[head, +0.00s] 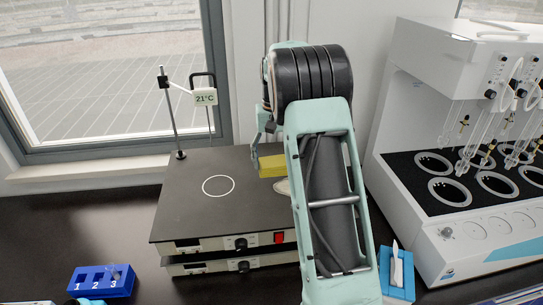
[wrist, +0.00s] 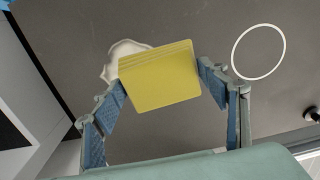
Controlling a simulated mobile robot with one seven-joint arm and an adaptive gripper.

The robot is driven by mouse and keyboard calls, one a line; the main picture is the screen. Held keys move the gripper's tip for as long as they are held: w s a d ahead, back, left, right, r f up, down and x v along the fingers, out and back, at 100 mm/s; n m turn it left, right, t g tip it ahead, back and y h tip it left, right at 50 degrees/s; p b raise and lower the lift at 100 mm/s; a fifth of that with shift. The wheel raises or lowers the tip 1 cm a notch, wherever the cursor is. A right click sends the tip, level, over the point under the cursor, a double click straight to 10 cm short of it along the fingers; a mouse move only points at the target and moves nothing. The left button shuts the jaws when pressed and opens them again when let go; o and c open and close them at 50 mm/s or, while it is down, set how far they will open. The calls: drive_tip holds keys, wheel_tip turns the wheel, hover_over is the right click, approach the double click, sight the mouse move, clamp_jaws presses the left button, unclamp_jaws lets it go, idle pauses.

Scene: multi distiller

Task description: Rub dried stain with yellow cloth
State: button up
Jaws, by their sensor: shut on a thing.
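The yellow cloth (wrist: 160,80) is a flat block-like pad held between the two fingers of my gripper (wrist: 160,88), which is shut on it. In the head view the yellow cloth (head: 272,166) shows just left of my arm, over the dark hotplate top. The dried stain (wrist: 120,52) is a pale, irregular patch on the hotplate surface, partly covered by the cloth in the wrist view. In the head view a sliver of the stain (head: 283,186) shows beside my arm, which hides the rest. I cannot tell if the cloth touches the surface.
The hotplate (head: 185,210) has a white ring and a rod with a 21°C display (head: 205,97). A white distiller (head: 420,100) stands close on the right. A blue numbered block (head: 103,281) is at front left, and a blue holder (head: 398,275) at front right.

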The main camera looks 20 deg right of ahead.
drive_tip(key=shift+s+f, duration=0.15)
drive_tip(key=shift+f, duration=0.45)
drive_tip(key=shift+f+b, duration=1.75)
drive_tip(key=shift+f, duration=0.55)
drive_tip(key=shift+f+b, duration=0.55)
drive_tip(key=shift+f, duration=0.4)
